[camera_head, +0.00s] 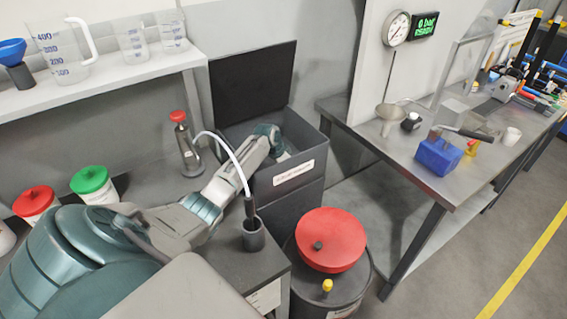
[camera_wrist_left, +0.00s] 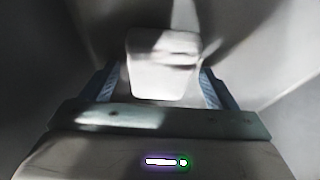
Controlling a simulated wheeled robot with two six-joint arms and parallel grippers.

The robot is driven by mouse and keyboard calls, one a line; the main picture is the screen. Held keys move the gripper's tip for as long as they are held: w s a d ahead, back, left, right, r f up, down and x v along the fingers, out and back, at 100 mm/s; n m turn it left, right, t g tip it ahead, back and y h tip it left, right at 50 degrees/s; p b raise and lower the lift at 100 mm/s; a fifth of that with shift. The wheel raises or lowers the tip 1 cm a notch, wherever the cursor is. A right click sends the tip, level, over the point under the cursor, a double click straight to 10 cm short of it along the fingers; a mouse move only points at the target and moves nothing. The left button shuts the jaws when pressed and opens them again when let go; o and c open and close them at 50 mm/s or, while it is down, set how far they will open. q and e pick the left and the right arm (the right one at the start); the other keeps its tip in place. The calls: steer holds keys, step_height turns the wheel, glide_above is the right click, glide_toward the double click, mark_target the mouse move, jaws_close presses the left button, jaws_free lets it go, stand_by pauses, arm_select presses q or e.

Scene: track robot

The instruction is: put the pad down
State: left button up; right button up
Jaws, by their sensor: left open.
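My left gripper (camera_head: 270,140) is inside the open dark bin (camera_head: 262,188), which has a white label on its front and a raised black lid. In the left wrist view, a pale square pad (camera_wrist_left: 162,78) lies on or near the bin floor, between and beyond the two blue fingers. The fingers are spread, with a gap on each side of the pad. In the head view the gripper and bin wall hide most of the bin's inside. My right gripper is in neither view.
A red-lidded drum (camera_head: 331,240) stands right of the bin. A grey bench (camera_head: 172,160) at left holds a red-topped pump bottle (camera_head: 185,145), a dark cup (camera_head: 253,235) and tubs with red and green lids. A metal table (camera_head: 450,185) stands at right.

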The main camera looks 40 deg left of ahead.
arm_select(q)
steer(key=b+v, duration=0.1)
steer(key=v, duration=1.1)
